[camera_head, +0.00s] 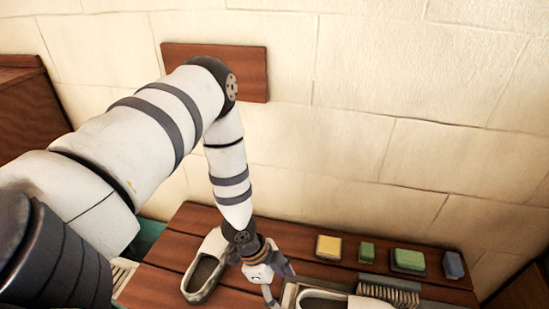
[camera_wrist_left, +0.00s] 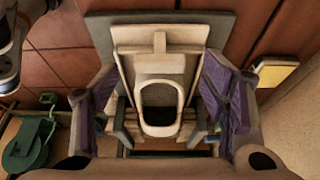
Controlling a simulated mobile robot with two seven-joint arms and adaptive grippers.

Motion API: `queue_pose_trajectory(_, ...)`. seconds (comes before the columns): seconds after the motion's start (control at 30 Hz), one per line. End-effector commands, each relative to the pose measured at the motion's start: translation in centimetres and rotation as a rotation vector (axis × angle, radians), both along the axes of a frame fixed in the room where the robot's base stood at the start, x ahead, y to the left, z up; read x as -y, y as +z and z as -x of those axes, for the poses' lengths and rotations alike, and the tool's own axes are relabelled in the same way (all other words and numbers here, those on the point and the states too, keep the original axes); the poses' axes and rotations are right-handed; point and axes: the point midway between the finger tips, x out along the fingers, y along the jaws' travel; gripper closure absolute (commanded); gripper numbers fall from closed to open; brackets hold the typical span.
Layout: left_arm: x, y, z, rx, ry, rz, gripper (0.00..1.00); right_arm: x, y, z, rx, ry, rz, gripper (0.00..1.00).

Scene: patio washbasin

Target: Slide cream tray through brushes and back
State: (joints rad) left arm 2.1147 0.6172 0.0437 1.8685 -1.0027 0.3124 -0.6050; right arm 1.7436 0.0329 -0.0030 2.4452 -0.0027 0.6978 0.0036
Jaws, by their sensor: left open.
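The cream tray (camera_wrist_left: 125,75) lies between my left gripper's fingers in the left wrist view, with a raised cream tab (camera_wrist_left: 160,42) across it. A pale shoe (camera_wrist_left: 160,129) with a dark opening sits on it. My left gripper (camera_wrist_left: 159,90) is open, one purple-padded finger on each side; I cannot tell whether either touches the tray. In the head view the gripper (camera_head: 268,276) points down at the left end of the tray setup, where a shoe (camera_head: 325,299) shows at the bottom edge. A brush (camera_head: 390,291) with bristles stands behind that shoe. My right gripper is out of view.
Another pale shoe (camera_head: 206,266) stands on the slatted wooden bench (camera_head: 185,232), left of my gripper. A yellow block (camera_head: 328,247), a small green block (camera_head: 367,252), a green-and-yellow block (camera_head: 408,261) and a blue block (camera_head: 453,265) line the back. A stone wall (camera_head: 400,100) rises behind.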

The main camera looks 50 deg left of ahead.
Motion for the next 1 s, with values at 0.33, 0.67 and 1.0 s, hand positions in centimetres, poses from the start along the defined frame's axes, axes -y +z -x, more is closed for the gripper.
queue_pose_trajectory(0.33, -2.5, 7.2, 1.6, 0.002, 0.005, 0.001, 0.33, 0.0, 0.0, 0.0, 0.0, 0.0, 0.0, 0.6)
queue_pose_trajectory(0.67, -2.7, 7.9, 1.9, -0.002, 0.003, 0.0, 0.33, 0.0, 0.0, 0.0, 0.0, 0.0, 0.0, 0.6)
queue_pose_trajectory(1.0, 0.7, 7.9, 5.4, -0.144, 0.173, 0.037, 0.33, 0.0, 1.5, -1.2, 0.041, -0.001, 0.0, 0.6)
